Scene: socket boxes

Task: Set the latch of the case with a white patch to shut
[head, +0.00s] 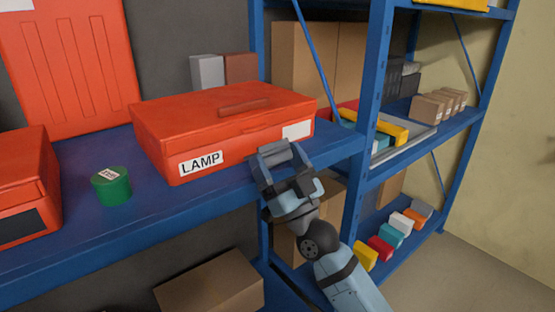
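The red case (218,123) with a white patch (297,130) at the right of its front stands on the blue shelf. Its front also bears a LAMP label (201,163), and its lid looks down. My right gripper (279,160) is at the case's lower front, between the label and the patch. Its fingers look spread apart. A grey piece shows between them; I cannot tell whether it is the latch or part of the gripper. The gripper covers that part of the front, so the latch's position is not clear. My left gripper is not in view.
Another red case (22,185) with a black patch stands at the left edge. A green cylinder (112,187) stands between the two cases. A blue post (367,120) rises right of my gripper. Small boxes (440,107) fill the shelves beyond, and a cardboard box (212,285) sits below.

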